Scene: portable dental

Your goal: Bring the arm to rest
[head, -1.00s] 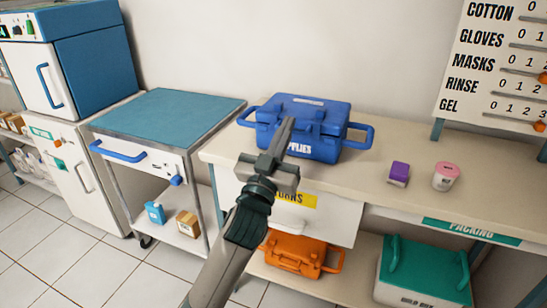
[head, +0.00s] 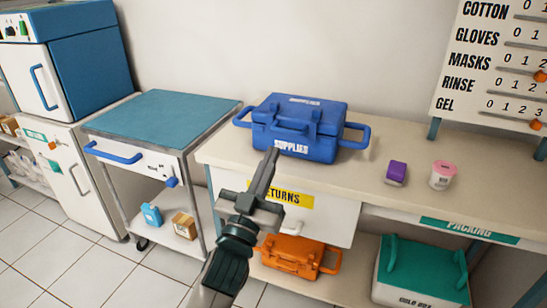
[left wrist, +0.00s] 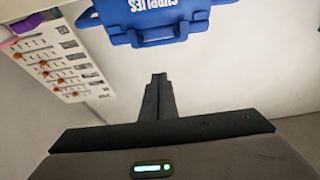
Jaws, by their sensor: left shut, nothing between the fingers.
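My left gripper (head: 271,154) is shut and empty. In the head view its arm comes up from the bottom, and the fingers point up in front of the counter's front edge, covering part of the drawer with the yellow RETURNS label. The closed fingers also show in the left wrist view (left wrist: 158,82). The blue SUPPLIES case (head: 318,125) stands closed on the counter just beyond the fingertips; I see no contact. The case also shows at the top of the left wrist view (left wrist: 160,20). My right gripper is in neither view.
The counter (head: 410,200) holds a purple box (head: 397,172) and a pink-lidded tub (head: 444,175). Below are an orange case (head: 298,258) and a green-lidded cold box (head: 425,270). A trolley (head: 160,120) stands left. A tally board (head: 490,65) stands at the right.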

